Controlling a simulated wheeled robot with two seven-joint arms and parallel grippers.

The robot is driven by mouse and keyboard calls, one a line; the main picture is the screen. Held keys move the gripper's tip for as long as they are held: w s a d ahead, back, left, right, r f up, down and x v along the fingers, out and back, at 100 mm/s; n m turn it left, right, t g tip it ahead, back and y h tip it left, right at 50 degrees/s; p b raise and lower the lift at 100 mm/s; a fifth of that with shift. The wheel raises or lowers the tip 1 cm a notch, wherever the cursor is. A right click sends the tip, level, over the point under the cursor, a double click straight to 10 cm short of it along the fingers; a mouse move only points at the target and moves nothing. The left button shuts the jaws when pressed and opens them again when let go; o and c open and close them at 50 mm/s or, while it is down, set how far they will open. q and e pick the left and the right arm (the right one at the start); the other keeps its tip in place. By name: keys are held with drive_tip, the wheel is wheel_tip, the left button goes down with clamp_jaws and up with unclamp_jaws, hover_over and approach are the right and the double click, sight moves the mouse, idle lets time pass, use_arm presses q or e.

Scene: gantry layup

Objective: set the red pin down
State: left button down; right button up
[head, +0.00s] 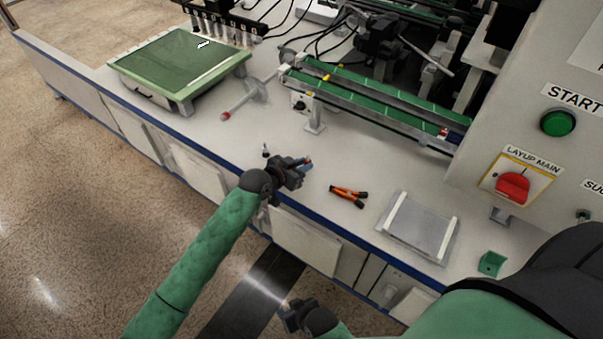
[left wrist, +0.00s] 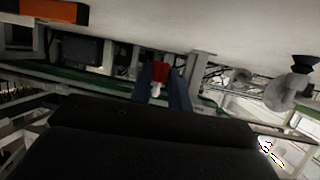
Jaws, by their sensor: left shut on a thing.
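The red pin (left wrist: 160,72) sits between the two fingers of my left gripper (left wrist: 161,88) in the left wrist view. It has a red body and a pale tip. In the head view my left gripper (head: 305,163) is over the front part of the white bench, left of the orange pliers, and the pin is too small there to make out clearly. I cannot tell whether the pin touches the bench. My right gripper (head: 292,316) is low at the bottom of the head view, in front of the bench, and its fingers are not clear.
Orange-handled pliers (head: 348,194) lie right of my left gripper. A small black-topped piece (head: 265,151) stands just left of it. A clear tray (head: 388,222) and a green holder (head: 492,263) are further right. Green conveyor rails (head: 375,95) run behind. The bench between is clear.

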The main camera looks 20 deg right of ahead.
use_arm(q)
drive_tip(key=shift+f, duration=2.1)
drive_tip(key=c, duration=1.3)
unclamp_jaws()
drive_tip(key=shift+f, duration=0.1)
